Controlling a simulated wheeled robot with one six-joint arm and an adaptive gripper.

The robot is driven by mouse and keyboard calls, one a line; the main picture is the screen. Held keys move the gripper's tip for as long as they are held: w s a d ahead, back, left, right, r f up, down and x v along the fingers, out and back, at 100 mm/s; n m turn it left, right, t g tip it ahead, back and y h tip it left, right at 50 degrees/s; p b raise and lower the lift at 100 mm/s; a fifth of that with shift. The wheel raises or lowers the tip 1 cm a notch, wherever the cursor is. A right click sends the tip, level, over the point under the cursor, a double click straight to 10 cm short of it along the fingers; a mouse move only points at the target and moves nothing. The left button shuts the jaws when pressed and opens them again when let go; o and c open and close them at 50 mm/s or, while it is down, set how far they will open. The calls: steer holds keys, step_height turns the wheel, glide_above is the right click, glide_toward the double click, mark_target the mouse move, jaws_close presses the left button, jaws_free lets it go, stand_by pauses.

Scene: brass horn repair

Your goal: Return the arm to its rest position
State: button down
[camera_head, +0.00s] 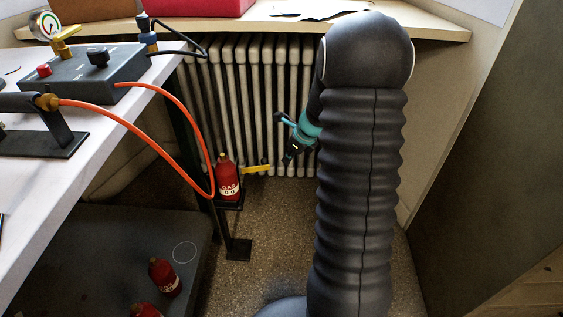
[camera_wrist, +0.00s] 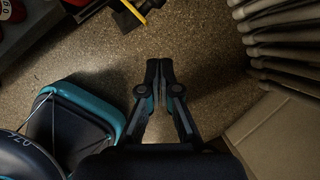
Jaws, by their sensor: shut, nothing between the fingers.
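My gripper (camera_wrist: 159,72) is shut and empty in the wrist view, its two dark fingers together above the speckled floor. In the head view my arm rises tall at the right of centre, in front of the radiator. Part of the teal and black wrist shows at the arm's left side. The fingertips are hard to make out there, as the arm hides much of that end.
The white radiator (camera_head: 262,75) stands behind my arm. The workbench (camera_head: 95,150) is at left; more canisters (camera_head: 163,277) stand below. Open floor (camera_head: 275,222) lies between.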

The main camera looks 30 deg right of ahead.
steer(key=v, duration=0.5)
steer(key=shift+s+r, duration=0.15)
steer(key=s+a+r+n+h, duration=0.1)
steer(key=s+a+r+n, duration=0.4)
steer(key=s+n, duration=0.3)
steer(key=s+a+r+n+t, duration=0.1)
steer(key=s+a+r+n, duration=0.4)
steer(key=s+a+n, duration=0.2)
steer(key=s+a+r+n+h, duration=0.1)
steer(key=s+a+r+n, duration=0.5)
steer(key=s+n, duration=0.5)
steer(key=n, duration=0.3)
steer(key=shift+s+a+t+h, duration=0.15)
steer(key=shift+a+t+h, duration=0.1)
steer(key=shift+t+h, duration=0.05)
